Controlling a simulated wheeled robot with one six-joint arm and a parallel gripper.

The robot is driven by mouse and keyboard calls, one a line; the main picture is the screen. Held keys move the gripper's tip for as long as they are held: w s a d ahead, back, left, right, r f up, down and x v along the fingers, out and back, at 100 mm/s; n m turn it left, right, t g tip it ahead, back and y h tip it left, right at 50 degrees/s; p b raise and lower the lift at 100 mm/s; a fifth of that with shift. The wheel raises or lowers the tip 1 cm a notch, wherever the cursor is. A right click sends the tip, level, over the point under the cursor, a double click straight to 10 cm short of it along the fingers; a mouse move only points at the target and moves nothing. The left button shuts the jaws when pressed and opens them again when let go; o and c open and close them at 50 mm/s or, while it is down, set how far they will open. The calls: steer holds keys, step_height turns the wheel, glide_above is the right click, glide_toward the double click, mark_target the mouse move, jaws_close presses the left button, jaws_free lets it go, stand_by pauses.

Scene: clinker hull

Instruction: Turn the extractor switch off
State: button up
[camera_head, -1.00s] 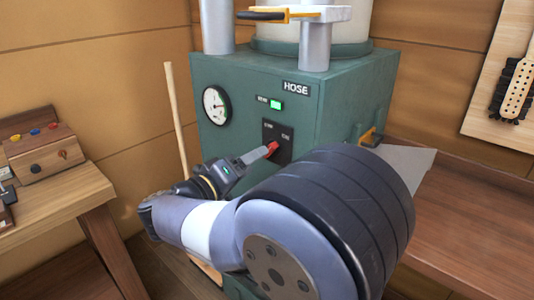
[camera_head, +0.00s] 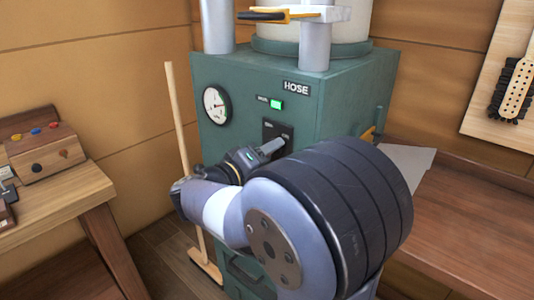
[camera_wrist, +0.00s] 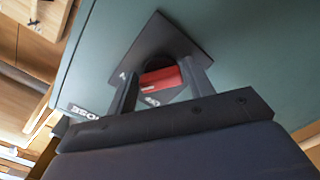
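The extractor switch has a red handle (camera_wrist: 161,77) on a dark plate (camera_head: 283,130) on the front of the green extractor housing (camera_head: 338,97). A green lamp (camera_head: 276,104) above it is lit. My gripper (camera_head: 276,147) is at the switch and hides the red handle in the head view. In the wrist view my gripper's two fingers (camera_wrist: 160,82) stand on either side of the red handle, which fills the gap between their tips; they appear closed on it. The plate's lettering is too small or covered to read fully.
A round gauge (camera_head: 216,105) and a HOSE label (camera_head: 296,88) are on the same housing. A wooden broom-like stick (camera_head: 180,125) stands to its left. A wooden bench with a box (camera_head: 45,153) is at left, and a brown worktop (camera_head: 470,220) is at right.

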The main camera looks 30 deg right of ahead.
steer(key=c, duration=0.6)
steer(key=shift+n, duration=0.3)
steer(key=n+p, duration=0.1)
steer(key=n, duration=0.2)
steer(key=n+p, duration=0.2)
steer(key=n, duration=0.2)
steer(key=n+p, duration=0.1)
steer(key=n, duration=0.3)
steer(key=shift+r, duration=0.25)
steer(key=shift+n, duration=0.3)
steer(key=o, duration=1)
